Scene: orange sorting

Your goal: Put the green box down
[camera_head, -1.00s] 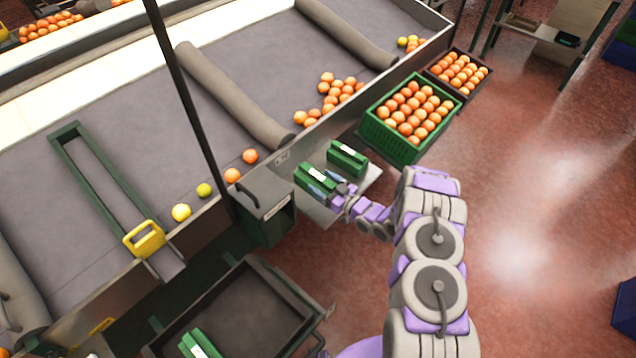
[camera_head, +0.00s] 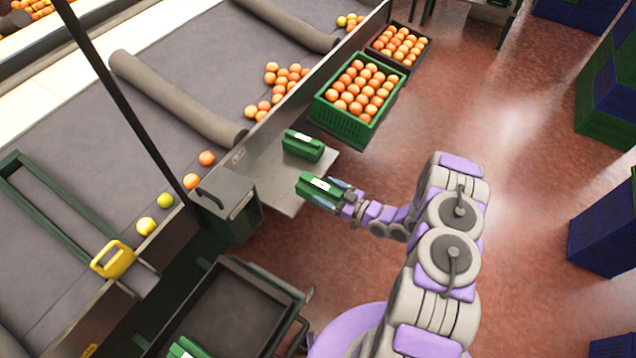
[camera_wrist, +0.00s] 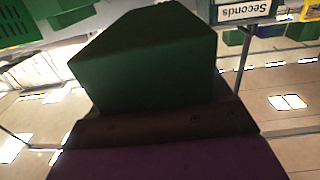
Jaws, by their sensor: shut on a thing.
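My gripper (camera_head: 337,196) is shut on a green box (camera_head: 313,186) with a white label. In the head view the held box is just off the front right edge of a small grey shelf (camera_head: 283,203). The held box (camera_wrist: 150,60) also fills the middle of the wrist view, close to the camera. A second green box (camera_head: 303,145) sits on the shelf, behind the held one. Another green box (camera_head: 185,348) shows at the near end of a dark cart (camera_head: 232,312), partly cut off by the picture's bottom edge.
A green crate of oranges (camera_head: 343,122) stands beyond the shelf, with a darker crate of oranges (camera_head: 376,54) behind it. A grey bin (camera_head: 228,205) is left of the shelf. Blue and green crates (camera_head: 604,220) stand at the right. Red floor between is clear.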

